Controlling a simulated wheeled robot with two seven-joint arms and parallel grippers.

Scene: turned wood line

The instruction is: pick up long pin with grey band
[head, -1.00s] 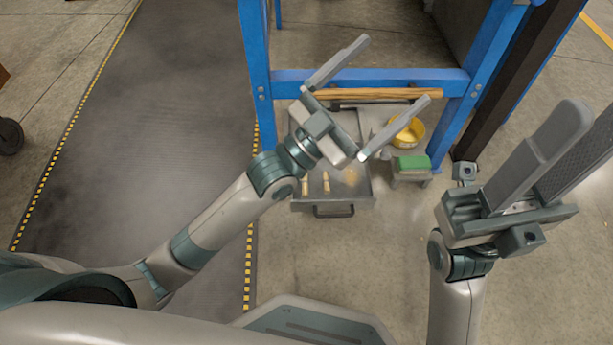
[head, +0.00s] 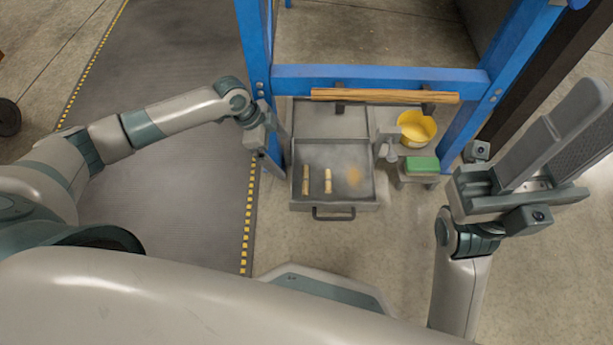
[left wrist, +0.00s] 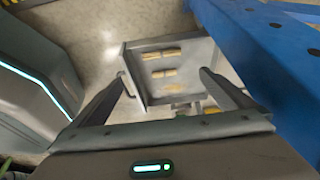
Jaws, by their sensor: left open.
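Two pale wooden pins lie in the open grey metal drawer (head: 335,206) low in front of me: a left pin (head: 305,180) and a right pin (head: 327,181). I cannot make out which one carries a grey band. In the left wrist view the pins also show, an upper pin (left wrist: 160,54) and a lower pin (left wrist: 163,73). My left gripper (head: 274,150) is open and empty, left of the drawer beside the blue post, its fingers pointing toward the drawer. My right gripper (head: 562,130) is open and empty at the right, away from the pins.
A blue frame (head: 380,78) with a wooden bar (head: 385,96) stands behind the drawer, its left post close to my left gripper. Floor in front is clear.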

